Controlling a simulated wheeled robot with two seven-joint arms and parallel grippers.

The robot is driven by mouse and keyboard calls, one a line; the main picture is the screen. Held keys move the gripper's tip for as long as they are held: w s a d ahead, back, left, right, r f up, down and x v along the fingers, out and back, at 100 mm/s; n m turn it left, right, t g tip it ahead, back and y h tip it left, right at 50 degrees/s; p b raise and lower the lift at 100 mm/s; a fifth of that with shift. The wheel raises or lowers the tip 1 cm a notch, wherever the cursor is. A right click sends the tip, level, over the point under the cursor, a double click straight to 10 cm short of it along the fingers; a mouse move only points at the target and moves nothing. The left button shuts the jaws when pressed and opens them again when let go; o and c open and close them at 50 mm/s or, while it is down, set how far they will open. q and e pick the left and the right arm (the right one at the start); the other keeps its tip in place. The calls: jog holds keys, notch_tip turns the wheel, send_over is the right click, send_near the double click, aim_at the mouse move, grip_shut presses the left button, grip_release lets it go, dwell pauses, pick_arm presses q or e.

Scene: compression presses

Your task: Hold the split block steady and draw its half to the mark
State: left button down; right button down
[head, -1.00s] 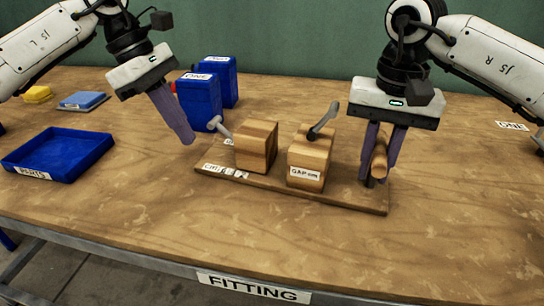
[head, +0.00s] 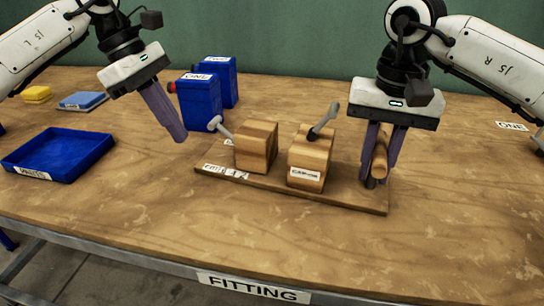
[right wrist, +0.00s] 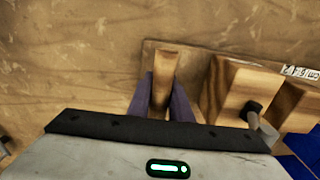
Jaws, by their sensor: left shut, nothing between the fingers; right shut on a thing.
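The split block stands on a wooden base board (head: 345,197) as a left half (head: 256,148) and a right half (head: 305,160), with a gap between them. Each half has a grey lever, and the right half bears a white label. A printed strip (head: 226,171) lies at the board's left end. My right gripper (head: 376,182) is shut on an upright wooden handle (head: 380,160) at the board's right end; the handle also shows between the fingers in the right wrist view (right wrist: 162,66). My left gripper (head: 181,138) is shut and empty, left of the left half and apart from it.
Two blue containers (head: 199,103) stand behind the left gripper. The table front is clear.

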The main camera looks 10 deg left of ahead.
pick_arm(q)
jog(key=shift+w+a, duration=0.1)
jog(key=shift+a, duration=0.55)
jog(key=shift+a, duration=0.1)
jog(key=c, duration=2)
grip_release()
jog(key=shift+c, duration=0.2)
jog(key=v, duration=1.2)
